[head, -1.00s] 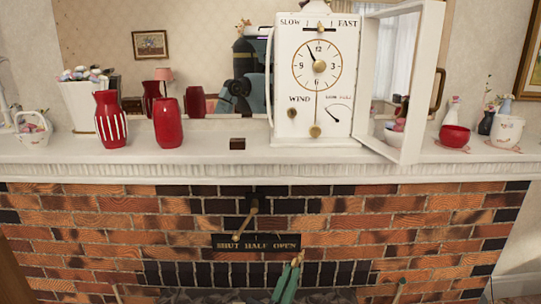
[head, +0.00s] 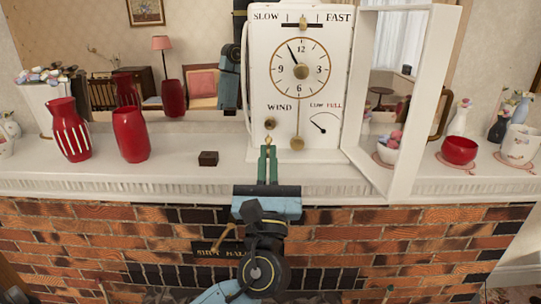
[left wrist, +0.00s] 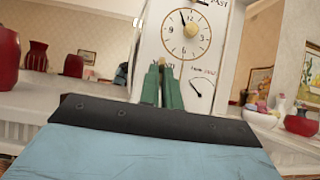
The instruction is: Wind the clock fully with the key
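The white clock (head: 340,95) stands on the mantel with its glazed door (head: 441,70) swung open to the right. Its front has a dial (head: 300,72), a winding hole (head: 270,124) under "WIND", a LOW–FULL gauge (head: 323,123) and a hanging brass pendulum (head: 297,143). My left gripper (head: 267,158) points up in front of the clock, with green fingers closed on a small brass key (head: 267,140). The key tip is just below the winding hole; I cannot tell whether they touch. In the left wrist view, the fingers (left wrist: 161,84) hide the hole. My right gripper is out of view.
A small dark block (head: 208,158) and red vases (head: 130,135) stand left on the mantel (head: 180,178). A red bowl (head: 459,150) and white cup (head: 519,145) stand right of the door. A lever (head: 228,232) sits on the brickwork below. A mirror backs the mantel.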

